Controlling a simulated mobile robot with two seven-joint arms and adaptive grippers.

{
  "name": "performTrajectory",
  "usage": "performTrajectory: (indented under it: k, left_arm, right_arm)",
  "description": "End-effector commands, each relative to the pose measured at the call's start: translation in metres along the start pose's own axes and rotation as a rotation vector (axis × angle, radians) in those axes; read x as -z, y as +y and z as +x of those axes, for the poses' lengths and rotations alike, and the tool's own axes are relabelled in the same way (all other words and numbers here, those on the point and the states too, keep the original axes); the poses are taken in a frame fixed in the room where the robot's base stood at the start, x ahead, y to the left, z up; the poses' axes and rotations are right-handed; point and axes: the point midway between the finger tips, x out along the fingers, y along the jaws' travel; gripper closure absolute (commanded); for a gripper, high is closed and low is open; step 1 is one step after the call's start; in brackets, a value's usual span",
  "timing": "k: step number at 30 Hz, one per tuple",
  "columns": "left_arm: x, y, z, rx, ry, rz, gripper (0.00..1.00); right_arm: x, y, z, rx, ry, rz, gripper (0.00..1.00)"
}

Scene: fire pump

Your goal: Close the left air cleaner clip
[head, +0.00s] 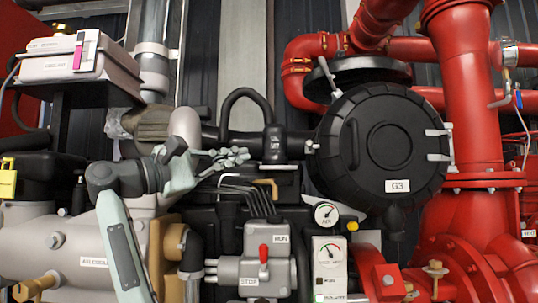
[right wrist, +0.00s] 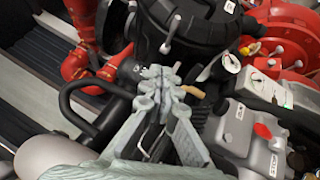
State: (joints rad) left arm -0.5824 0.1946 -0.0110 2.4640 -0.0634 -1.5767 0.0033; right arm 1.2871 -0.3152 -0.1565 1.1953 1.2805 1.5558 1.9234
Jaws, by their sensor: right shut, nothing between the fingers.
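The air cleaner (head: 362,112) is a round black housing with a G3 label at the right of the head view. Its left clip (head: 311,147) is a small pale lever on the left rim. In the right wrist view this clip (right wrist: 171,34) appears to stick out from the housing. Another pale lever (head: 328,76) stands out at the upper left rim. My right gripper (head: 236,158) is shut and empty, left of the left clip with a gap between them. It also shows in the right wrist view (right wrist: 160,75). My left gripper is not in view.
A black hose (head: 243,93) arches behind my right gripper. The grey control box (head: 250,268) and gauges (head: 326,214) lie below. Red pipes (head: 310,47) run above and right of the air cleaner. Two pale clips (head: 438,132) (head: 438,157) lie on its right rim.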

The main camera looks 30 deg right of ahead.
Motion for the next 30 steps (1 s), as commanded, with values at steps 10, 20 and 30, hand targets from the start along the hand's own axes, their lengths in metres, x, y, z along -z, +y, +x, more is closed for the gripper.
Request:
performTrajectory:
  k: [10, 20, 30]
  left_arm:
    - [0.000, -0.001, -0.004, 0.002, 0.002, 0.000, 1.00]
    - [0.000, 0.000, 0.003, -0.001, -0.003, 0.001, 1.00]
    - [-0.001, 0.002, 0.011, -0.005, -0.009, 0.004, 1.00]
  right_arm:
    - [-0.013, 0.000, 0.011, 0.113, 0.006, 0.120, 1.00]
    - [-0.013, -0.007, 0.080, 0.111, 0.003, 0.117, 1.00]
    - [-0.035, -0.015, 0.117, 0.110, 0.006, 0.118, 1.00]
